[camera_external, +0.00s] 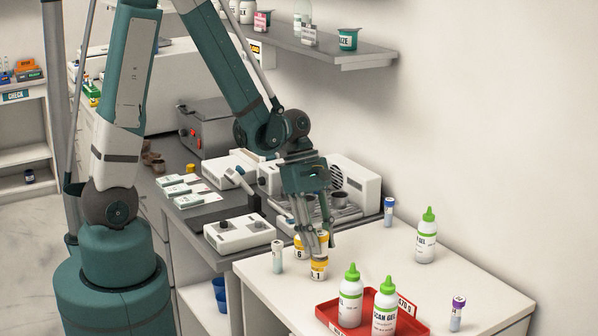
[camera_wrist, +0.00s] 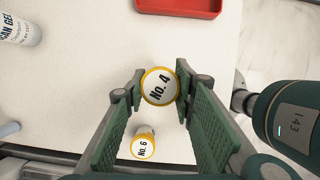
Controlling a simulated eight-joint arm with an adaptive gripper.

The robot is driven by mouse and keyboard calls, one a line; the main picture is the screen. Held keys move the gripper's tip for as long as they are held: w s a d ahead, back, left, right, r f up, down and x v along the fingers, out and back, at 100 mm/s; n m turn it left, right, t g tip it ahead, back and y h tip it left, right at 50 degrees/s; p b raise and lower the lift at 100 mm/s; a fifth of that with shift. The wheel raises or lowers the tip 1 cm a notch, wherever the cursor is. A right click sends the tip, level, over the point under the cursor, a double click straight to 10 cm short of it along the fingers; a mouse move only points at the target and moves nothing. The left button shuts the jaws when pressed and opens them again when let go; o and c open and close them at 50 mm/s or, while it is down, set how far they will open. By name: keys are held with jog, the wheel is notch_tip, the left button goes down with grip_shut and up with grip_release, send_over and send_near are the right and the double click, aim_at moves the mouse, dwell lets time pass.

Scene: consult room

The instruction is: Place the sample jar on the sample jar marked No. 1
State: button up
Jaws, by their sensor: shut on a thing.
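My gripper (camera_external: 314,240) is shut on a sample jar with a white lid and yellow rim marked No. 4 (camera_wrist: 159,87), which sits between the fingertips (camera_wrist: 158,86) in the wrist view. In the external view the held jar (camera_external: 322,238) is directly above the jar marked No. 1 (camera_external: 318,269), which stands upright on the white table. I cannot tell if the two jars touch. In the wrist view the No. 1 jar is hidden under the held one. Another jar, marked No. 6 (camera_wrist: 144,146), stands close by and shows left of the gripper in the external view (camera_external: 299,251).
A red tray (camera_external: 326,316) with green-capped gel bottles (camera_external: 350,295) stands at the table's front. Another gel bottle (camera_external: 426,236) and capped tubes (camera_external: 277,256) (camera_external: 457,313) (camera_external: 389,211) stand around. White equipment (camera_external: 240,233) is behind.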

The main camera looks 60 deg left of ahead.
jog(key=shift+f, duration=0.4)
jog(key=shift+f, duration=0.2)
jog(key=o, duration=0.9)
jog(key=shift+r, duration=0.25)
jog(key=shift+p+v, duration=0.3)
jog(key=shift+v, duration=5.65)
jog(key=shift+r, duration=0.15)
